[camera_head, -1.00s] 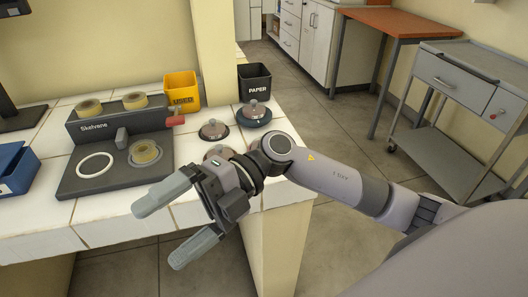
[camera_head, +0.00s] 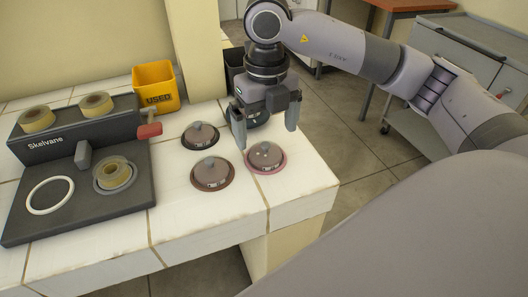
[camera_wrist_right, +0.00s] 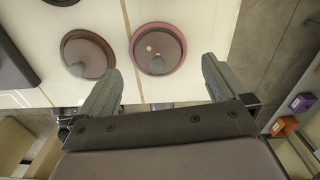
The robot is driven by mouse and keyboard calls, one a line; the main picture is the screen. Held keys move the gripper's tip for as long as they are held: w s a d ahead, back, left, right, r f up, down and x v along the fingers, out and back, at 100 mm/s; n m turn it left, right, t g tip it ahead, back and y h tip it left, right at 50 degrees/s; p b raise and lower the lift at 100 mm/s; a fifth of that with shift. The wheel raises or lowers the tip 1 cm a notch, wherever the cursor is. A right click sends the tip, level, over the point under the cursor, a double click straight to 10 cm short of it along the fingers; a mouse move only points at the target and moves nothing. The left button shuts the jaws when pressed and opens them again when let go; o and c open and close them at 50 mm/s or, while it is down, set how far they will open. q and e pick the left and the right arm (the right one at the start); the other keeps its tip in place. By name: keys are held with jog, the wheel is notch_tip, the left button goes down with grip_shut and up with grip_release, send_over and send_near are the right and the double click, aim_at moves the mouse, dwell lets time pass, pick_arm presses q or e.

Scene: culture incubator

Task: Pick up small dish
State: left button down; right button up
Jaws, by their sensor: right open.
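Several round dishes with knobbed lids sit on the white tiled bench. A pink-rimmed dish (camera_head: 266,158) lies nearest the bench's right edge; it also shows in the right wrist view (camera_wrist_right: 158,48). A brown dish (camera_head: 212,173) is to its left, also in the wrist view (camera_wrist_right: 86,54). A dark-rimmed dish (camera_head: 201,136) is behind the brown one. That gripper is open and empty, fingers pointing down above and just behind the pink-rimmed dish. My left gripper is not in view.
A dark Skelvane device (camera_head: 70,212) with tape-like rolls stands on the left of the bench. A yellow USED bin (camera_head: 156,88) and a dark bin (camera_head: 234,68) stand at the back. The bench's front strip is clear.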

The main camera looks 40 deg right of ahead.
aim_at(265, 143)
notch_tip(265, 143, down, 5)
jog(key=shift+a+r, duration=0.15)
jog(key=shift+r, duration=0.05)
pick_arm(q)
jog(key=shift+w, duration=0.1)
pick_arm(e)
jog(key=shift+c, duration=0.3)
jog(key=c, duration=1.1)
jog(key=shift+r, duration=0.1)
